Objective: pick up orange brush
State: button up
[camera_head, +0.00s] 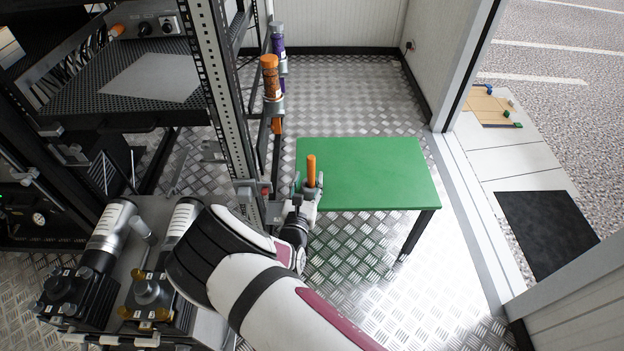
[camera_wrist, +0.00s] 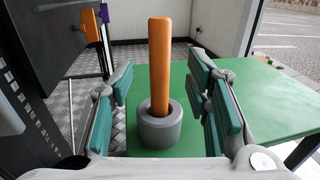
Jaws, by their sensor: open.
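The orange brush (camera_wrist: 160,60) shows as an upright orange handle standing in a round grey holder (camera_wrist: 160,130) at the left end of the green table (camera_wrist: 270,100). Its bristles are hidden. In the head view the orange brush (camera_head: 311,169) stands at the table's left edge. My gripper (camera_wrist: 166,90) is open, with one teal-padded finger left and one right of the handle. A gap shows on both sides of it. In the head view my gripper (camera_head: 309,190) is at the base of the handle. I cannot tell how deep the handle lies between the fingers.
An orange-topped cylinder (camera_head: 270,75) and a purple one (camera_head: 279,45) are fixed by the rack behind. Pump-like equipment (camera_head: 115,240) fills the lower left. Most of the green tabletop (camera_head: 375,170) is clear.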

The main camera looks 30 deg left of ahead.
aim_at(310, 170)
jog(key=shift+b+x, duration=1.3)
jog(key=shift+x, duration=1.65)
jog(key=shift+r, duration=0.1)
grip_shut()
